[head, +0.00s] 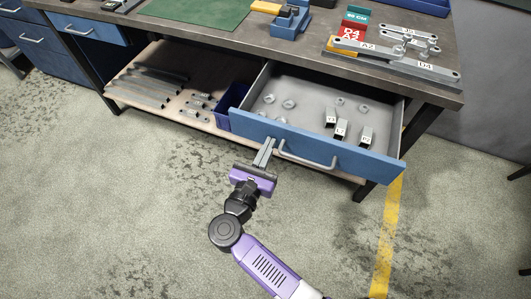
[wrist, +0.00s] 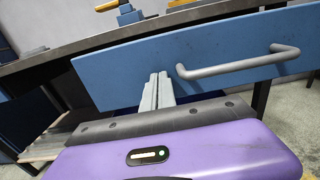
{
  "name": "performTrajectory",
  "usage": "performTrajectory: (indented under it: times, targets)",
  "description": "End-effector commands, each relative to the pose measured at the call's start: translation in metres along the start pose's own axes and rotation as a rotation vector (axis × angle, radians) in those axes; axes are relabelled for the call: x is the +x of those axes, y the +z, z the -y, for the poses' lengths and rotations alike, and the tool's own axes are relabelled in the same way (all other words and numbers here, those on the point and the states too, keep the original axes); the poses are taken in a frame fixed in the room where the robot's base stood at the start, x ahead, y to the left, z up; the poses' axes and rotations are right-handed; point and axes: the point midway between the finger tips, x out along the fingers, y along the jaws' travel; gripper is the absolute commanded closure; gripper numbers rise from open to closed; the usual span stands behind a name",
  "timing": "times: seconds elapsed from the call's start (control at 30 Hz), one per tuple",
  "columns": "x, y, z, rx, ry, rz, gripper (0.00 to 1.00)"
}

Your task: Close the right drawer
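The right drawer (head: 310,143) is pulled out from under the workbench, with its blue front facing me. Its front also shows in the wrist view (wrist: 120,75). The grey bar handle (head: 308,158) is on that front, and it shows to the right in the wrist view (wrist: 240,62). My gripper (head: 267,143) has its two fingers together with nothing between them. The fingertips are at the drawer front, left of the handle, in the wrist view (wrist: 158,76). I cannot tell whether they touch the front. Several metal nuts and small labelled brackets lie in the drawer.
The workbench top (head: 240,52) holds a green mat, a blue fixture and labelled brackets. A lower shelf (head: 150,105) with metal bars and a dark blue bin (head: 232,100) is left of the drawer. The floor in front is clear, with a yellow line (head: 388,240).

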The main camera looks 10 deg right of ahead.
Motion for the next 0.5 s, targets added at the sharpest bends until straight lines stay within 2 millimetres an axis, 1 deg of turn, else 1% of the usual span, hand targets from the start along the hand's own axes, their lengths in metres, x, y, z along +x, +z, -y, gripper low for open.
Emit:
performTrajectory:
  times: [0.03, 0.17, 0.5]
  targets:
    - [0.011, -0.004, 0.002, 0.002, -0.007, 0.0, 1.0]
    - [0.041, -0.005, 0.002, 0.003, -0.008, 0.001, 1.0]
    - [0.135, -0.005, 0.002, 0.003, -0.008, 0.001, 1.0]
